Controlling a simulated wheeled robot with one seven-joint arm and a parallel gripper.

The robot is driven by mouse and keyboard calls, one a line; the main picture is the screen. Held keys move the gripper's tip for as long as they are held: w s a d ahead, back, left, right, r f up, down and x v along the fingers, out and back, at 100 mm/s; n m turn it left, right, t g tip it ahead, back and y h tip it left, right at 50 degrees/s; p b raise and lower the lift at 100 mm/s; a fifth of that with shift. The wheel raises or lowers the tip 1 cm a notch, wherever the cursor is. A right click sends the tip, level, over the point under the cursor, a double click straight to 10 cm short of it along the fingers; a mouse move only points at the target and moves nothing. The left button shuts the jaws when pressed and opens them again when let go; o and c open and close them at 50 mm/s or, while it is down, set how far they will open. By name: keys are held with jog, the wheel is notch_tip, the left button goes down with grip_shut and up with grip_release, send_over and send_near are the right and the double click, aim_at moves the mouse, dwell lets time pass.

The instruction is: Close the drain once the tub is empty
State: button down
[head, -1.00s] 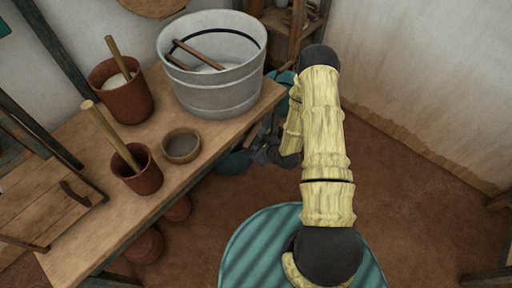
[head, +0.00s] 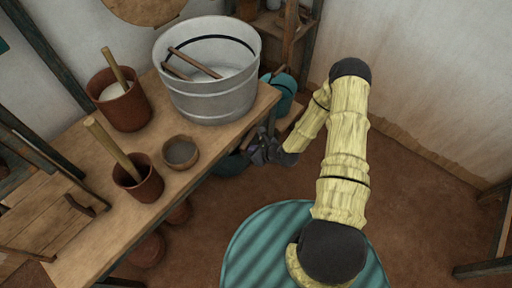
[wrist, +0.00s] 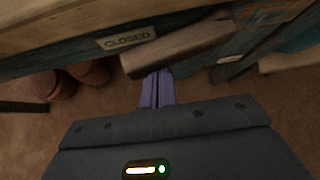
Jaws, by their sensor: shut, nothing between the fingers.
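A grey tub (head: 213,98) stands on the far end of the bench. A dark line rings its inner wall, and wooden sticks lean inside. A pale surface shows low in it; I cannot tell whether that is liquid or the bare bottom. In the wrist view a wooden bar (wrist: 178,47), seemingly the drain lever, lies across below the bench edge. In the head view my gripper (head: 258,154) is beside the bench's right edge.
The wooden bench (head: 205,165) also holds two brown pots (head: 124,106) with sticks and a small bowl (head: 180,152). A second label (wrist: 230,58), unreadable, is right of the bar. Round pots (wrist: 90,70) sit under the bench. Floor to the right is clear.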

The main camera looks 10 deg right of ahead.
jog(key=shift+w+a+r, duration=0.2)
jog(key=shift+w+r, duration=0.1)
jog(key=shift+r, duration=0.05)
notch_tip(320, 180, down, 5)
jog(key=s+d+b, duration=0.1)
jog(key=d+b, duration=0.1)
jog(key=b, duration=0.1)
jog(key=p+v, duration=0.3)
jog(key=v, duration=0.7)
jog(key=shift+s+a+r, duration=0.2)
jog(key=shift+s+a, duration=0.05)
jog(key=shift+s, duration=0.1)
